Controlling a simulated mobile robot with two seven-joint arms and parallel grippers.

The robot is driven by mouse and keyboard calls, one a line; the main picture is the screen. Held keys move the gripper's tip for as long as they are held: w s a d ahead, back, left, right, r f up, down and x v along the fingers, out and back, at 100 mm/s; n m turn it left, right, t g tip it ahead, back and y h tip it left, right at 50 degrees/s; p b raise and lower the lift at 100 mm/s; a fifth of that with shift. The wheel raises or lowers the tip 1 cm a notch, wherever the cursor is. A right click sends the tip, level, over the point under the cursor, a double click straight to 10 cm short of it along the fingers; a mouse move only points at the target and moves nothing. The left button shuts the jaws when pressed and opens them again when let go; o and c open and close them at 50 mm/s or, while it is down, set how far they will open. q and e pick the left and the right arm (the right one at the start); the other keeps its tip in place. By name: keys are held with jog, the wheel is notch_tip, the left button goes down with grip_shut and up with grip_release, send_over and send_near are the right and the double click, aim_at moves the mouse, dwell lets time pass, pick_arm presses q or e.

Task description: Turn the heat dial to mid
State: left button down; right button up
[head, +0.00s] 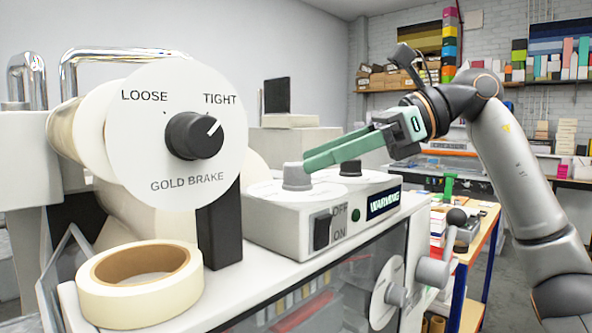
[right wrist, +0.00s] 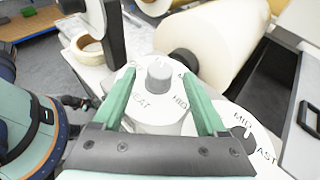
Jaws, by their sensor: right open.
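The heat dial has a grey knob (head: 297,176) on a round white plate, on top of the white control box (head: 285,228). In the right wrist view the fingers (right wrist: 158,80) show a gap to the knob on both sides. My left gripper is not in view.
A second, black dial (head: 350,168) sits close to the right on the same box. The box front has a black OFF/ON switch (head: 322,230). The gold brake dial (head: 194,135) stands close on the left, above a tape roll (head: 142,280).

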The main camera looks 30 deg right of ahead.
aim_at(297, 163)
jog(key=shift+x, duration=2)
jog(key=shift+c, duration=0.4)
grip_shut()
